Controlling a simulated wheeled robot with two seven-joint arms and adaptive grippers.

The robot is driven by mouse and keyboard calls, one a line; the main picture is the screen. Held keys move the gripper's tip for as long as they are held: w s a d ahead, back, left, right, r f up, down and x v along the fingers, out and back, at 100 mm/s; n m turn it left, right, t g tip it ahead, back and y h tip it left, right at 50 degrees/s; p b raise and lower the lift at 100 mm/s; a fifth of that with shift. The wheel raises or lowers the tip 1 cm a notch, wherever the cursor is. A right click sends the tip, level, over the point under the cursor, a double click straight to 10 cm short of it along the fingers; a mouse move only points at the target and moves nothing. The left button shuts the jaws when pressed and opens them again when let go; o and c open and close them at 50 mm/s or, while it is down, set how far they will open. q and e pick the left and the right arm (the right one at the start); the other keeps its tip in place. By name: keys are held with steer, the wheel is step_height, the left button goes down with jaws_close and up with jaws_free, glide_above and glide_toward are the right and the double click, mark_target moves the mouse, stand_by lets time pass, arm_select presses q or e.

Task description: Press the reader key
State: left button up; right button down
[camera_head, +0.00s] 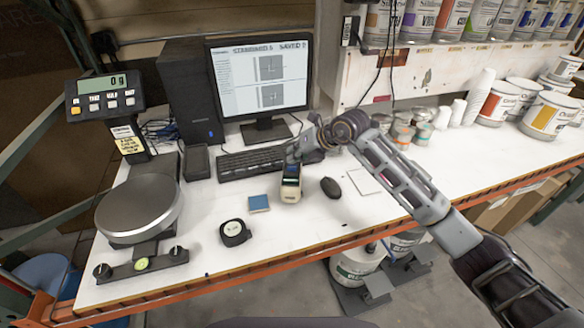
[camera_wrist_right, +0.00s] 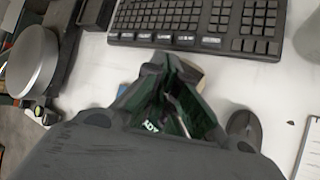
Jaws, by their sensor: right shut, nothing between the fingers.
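The reader (camera_head: 290,190), a small beige handheld device with a dark screen, stands on the white table in front of the keyboard. My right gripper (camera_head: 292,160) is shut and empty, with its fingertips at the reader's upper end in the head view. Whether they touch it I cannot tell. In the wrist view the shut fingers (camera_wrist_right: 165,70) cover most of the reader, and a beige edge (camera_wrist_right: 196,78) shows beside them. White letters "ADY" on dark green show among the fingers. The reader's key is hidden. My left gripper is not in view.
The keyboard (camera_head: 255,161) lies behind the reader, the mouse (camera_head: 331,187) to its right. A blue square (camera_head: 259,203) and a black tape measure (camera_head: 234,232) lie to its left. A scale (camera_head: 140,207) stands further left. The monitor (camera_head: 260,80) is behind.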

mark_target(294, 165)
stand_by(0.7)
steer(key=shift+f+b, duration=0.6)
steer(key=shift+f, duration=0.15)
stand_by(1.1)
steer(key=shift+r, duration=0.1)
steer(key=shift+r+p, duration=0.4)
steer(key=shift+r, duration=0.3)
stand_by(0.4)
steer(key=shift+r+p, duration=1.25)
steer(key=shift+r, duration=1.25)
